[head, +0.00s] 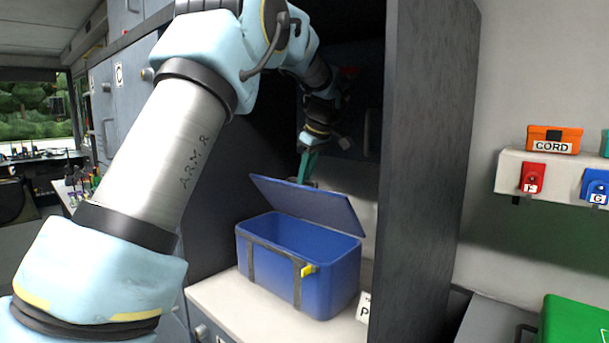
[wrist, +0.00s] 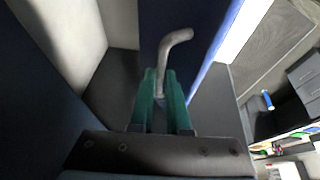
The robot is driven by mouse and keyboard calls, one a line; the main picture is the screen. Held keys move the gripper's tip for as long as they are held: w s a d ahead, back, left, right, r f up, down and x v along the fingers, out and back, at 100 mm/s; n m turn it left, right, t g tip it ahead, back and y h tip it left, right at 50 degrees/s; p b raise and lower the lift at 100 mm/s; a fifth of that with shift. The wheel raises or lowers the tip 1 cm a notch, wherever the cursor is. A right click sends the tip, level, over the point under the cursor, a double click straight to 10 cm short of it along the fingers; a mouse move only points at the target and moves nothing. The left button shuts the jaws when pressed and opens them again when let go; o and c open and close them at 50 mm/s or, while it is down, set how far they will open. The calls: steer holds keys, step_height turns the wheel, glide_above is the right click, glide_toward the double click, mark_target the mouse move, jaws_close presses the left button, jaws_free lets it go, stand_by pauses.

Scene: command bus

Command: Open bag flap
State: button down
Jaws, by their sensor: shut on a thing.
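The blue bag (head: 335,285) is a box-like case with dark straps and a yellow clip (head: 309,270) on its front. It stands upright on the shelf. Its blue flap (head: 310,205) is raised and slopes up toward the back left, so the bag is open and its inside shows. My gripper (head: 304,178) is at the flap's raised edge. In the wrist view, its green fingers (wrist: 160,85) are shut on a bent grey handle (wrist: 176,46) in front of the blue flap (wrist: 205,30). In the head view the handle is mostly hidden.
The bag stands on a pale shelf (head: 232,300) inside a dark cabinet. A grey cabinet wall (head: 425,150) rises close on the right. A small shelf with an orange CORD box (head: 554,139) and a green case (head: 575,325) are farther right.

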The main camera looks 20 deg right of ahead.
steer(key=shift+s+d+f, duration=0.15)
steer(key=shift+s+f, duration=0.05)
steer(key=shift+f, duration=0.35)
steer(key=c, duration=1.3)
jaws_free()
steer(key=shift+o, duration=0.9)
steer(key=shift+w+d, duration=0.15)
steer(key=shift+w, duration=0.05)
steer(key=shift+o, duration=1.2)
steer(key=shift+r, duration=0.2)
steer(key=shift+a, duration=0.2)
